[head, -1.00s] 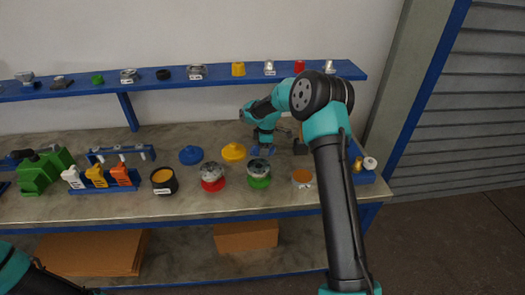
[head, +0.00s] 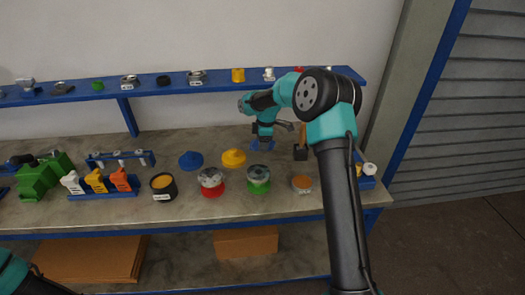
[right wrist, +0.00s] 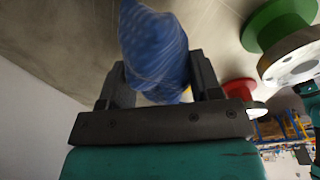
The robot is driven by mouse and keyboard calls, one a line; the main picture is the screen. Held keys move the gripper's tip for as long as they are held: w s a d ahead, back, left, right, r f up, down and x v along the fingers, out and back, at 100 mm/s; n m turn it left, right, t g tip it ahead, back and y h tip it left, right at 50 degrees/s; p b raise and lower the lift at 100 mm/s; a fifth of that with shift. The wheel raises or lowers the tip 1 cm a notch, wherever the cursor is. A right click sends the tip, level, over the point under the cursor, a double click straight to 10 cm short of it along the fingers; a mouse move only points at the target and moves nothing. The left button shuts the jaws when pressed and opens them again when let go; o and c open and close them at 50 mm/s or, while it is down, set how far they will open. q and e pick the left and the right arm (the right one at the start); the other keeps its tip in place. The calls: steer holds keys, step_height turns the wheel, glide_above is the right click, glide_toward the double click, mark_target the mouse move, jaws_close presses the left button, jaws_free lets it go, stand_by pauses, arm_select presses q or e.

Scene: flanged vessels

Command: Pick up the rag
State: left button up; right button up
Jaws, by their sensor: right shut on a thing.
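The blue rag (head: 262,146) hangs below my right gripper (head: 265,137), over the back part of the workbench behind the flanged vessels. In the right wrist view the patterned blue cloth (right wrist: 155,45) is bunched between the two dark fingers of my right gripper (right wrist: 160,78), which is shut on it. It appears raised off the bench. My left gripper is out of view; only part of my left arm shows at the lower left corner.
The yellow lid (head: 233,158) and blue lid (head: 191,160) lie left of the rag. The green-based vessel (head: 258,180) and red-based vessel (head: 210,182) stand in front. A wooden-handled tool (head: 301,152) is to the right. A blue shelf (head: 170,90) runs behind.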

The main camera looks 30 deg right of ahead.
step_height(320, 180, up, 4)
steer(key=shift+r, duration=0.1)
stand_by(0.4)
